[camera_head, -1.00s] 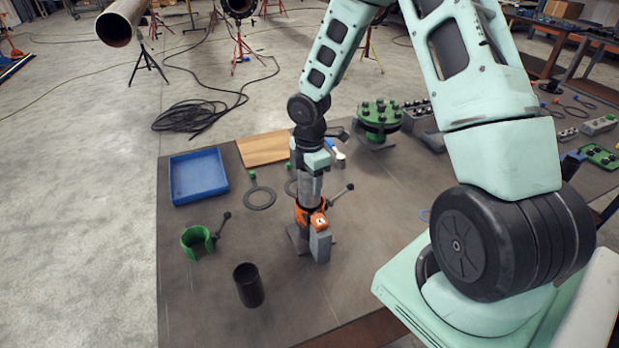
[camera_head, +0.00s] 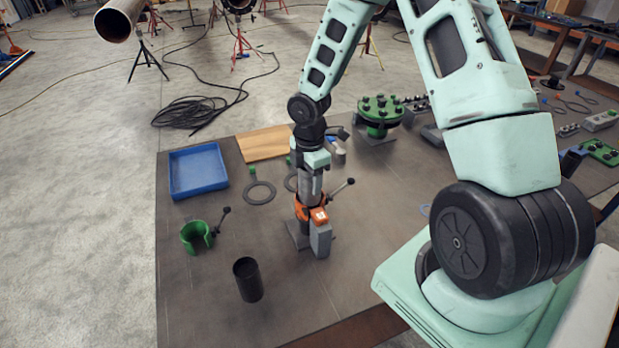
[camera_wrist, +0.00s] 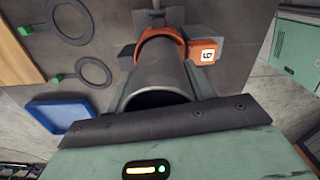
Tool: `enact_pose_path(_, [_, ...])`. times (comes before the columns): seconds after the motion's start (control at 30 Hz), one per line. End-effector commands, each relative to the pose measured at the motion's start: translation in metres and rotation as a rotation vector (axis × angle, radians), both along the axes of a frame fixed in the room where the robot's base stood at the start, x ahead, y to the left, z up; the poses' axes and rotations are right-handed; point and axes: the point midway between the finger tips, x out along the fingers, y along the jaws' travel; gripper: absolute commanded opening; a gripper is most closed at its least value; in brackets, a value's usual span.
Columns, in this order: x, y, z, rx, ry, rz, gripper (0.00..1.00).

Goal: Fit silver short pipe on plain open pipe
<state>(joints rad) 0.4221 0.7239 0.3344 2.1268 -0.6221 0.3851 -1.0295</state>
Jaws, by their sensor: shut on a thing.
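My gripper (camera_head: 311,178) is shut on the silver short pipe (camera_head: 309,190), which is upright over the table. In the wrist view the silver pipe (camera_wrist: 160,75) runs away from the jaws, with its near open end toward me. Its far end meets an orange clamp (camera_wrist: 160,40) with a numbered block; I cannot tell how deep it sits there. The orange clamp (camera_head: 312,214) stands on a grey base in the head view. A plain dark open pipe (camera_head: 248,281) stands upright on the table, front left. A larger open pipe (camera_head: 118,20) is on a stand at the far left.
A green open clamp (camera_head: 196,237), a blue tray (camera_head: 198,172), a flat ring (camera_head: 259,193) and a wooden board (camera_head: 264,145) lie to the left and behind. A green flanged piece (camera_head: 379,115) stands at the back. The table front right of the dark pipe is clear.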

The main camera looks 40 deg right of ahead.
Motion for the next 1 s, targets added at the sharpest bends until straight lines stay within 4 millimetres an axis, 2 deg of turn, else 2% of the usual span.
enact_pose_path(0.23, [0.0004, -0.0002, -0.0067, 0.000, -0.001, 0.000, 0.20])
enact_pose_path(0.63, [0.0004, -0.0001, -0.0070, 0.000, -0.001, 0.000, 0.20])
enact_pose_path(0.67, [0.0003, 0.0000, -0.0070, 0.000, -0.001, 0.000, 0.59])
enact_pose_path(0.73, [0.0003, 0.0000, -0.0071, 0.000, -0.001, 0.000, 0.79])
enact_pose_path(1.0, [-0.0001, -0.0001, -0.0073, 0.000, 0.000, 0.000, 0.79])
